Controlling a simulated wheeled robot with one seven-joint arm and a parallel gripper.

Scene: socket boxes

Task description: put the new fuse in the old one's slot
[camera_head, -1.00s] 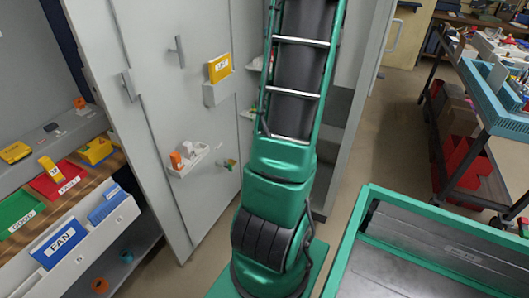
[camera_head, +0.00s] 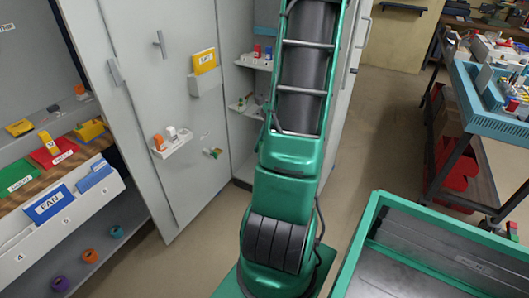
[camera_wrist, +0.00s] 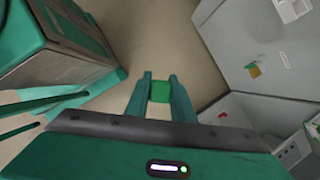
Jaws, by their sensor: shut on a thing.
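My gripper (camera_wrist: 161,78) shows in the wrist view, shut on a small green block (camera_wrist: 160,91) between its two green fingers. It hangs over bare floor, apart from the cabinet. The head view shows my arm but not my gripper. A yellow fuse-like piece (camera_head: 48,142) stands by the red tray (camera_head: 67,151) on the wooden shelf at left. An orange piece (camera_head: 159,142) and a white piece (camera_head: 171,132) stand in a small holder on the grey door. I cannot tell which slot was the old fuse's.
The open grey door (camera_head: 150,75) carries a yellow binder (camera_head: 205,60) and a small green-and-yellow fitting (camera_head: 213,153). A green tray (camera_head: 15,172) and the FAN binder (camera_head: 48,204) are at left. A green-edged metal cart (camera_head: 400,204) stands right of my arm. Floor between is free.

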